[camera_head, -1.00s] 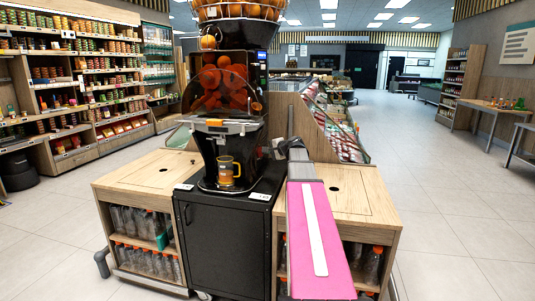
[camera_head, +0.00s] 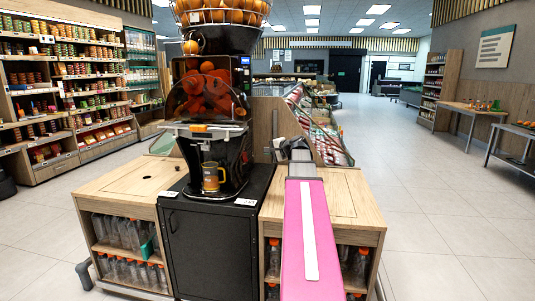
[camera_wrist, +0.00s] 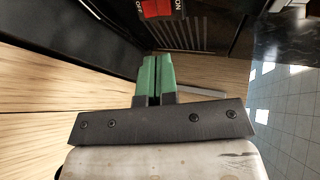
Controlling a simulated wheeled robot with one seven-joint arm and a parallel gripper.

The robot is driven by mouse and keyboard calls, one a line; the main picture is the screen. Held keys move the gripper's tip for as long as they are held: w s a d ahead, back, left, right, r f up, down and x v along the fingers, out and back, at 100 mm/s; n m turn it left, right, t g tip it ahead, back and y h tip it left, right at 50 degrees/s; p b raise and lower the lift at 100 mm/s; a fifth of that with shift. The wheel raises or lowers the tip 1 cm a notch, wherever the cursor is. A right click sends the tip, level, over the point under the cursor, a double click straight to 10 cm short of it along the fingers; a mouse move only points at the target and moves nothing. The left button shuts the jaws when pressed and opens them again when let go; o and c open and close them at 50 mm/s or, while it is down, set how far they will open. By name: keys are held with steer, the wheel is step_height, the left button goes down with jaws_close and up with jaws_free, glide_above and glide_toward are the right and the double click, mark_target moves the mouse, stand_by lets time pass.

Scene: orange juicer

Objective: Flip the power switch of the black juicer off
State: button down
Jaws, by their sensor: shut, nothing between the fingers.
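The black juicer (camera_head: 208,125) stands on a black cabinet, with oranges in the basket on top and behind its front cover. Its red power switch (camera_wrist: 157,8), with ON and OFF labels, shows at the top edge of the wrist view, partly cut off; I cannot tell which way it is pressed. My gripper (camera_wrist: 157,62) has green fingertips that are shut together and empty. They point toward the switch side and look apart from it, with the switch straight beyond the tips. In the head view my arm reaches to the right side of the juicer, and the switch is hidden there.
A mug (camera_head: 211,178) stands under the juicer's spout. Wooden counters (camera_head: 130,185) with bottles below flank the black cabinet (camera_head: 210,245). A wooden panel (camera_head: 263,125) stands behind the juicer. The floor to the right is open.

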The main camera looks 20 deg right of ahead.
mark_target(245, 160)
steer(key=shift+s+f+g, duration=0.25)
steer(key=shift+f+g, duration=0.05)
steer(key=shift+f, duration=0.3)
steer(key=shift+w, duration=0.1)
steer(key=x, duration=1.4)
steer(key=shift+d+f, duration=0.1)
steer(key=shift+f, duration=0.1)
steer(key=shift+w, duration=0.15)
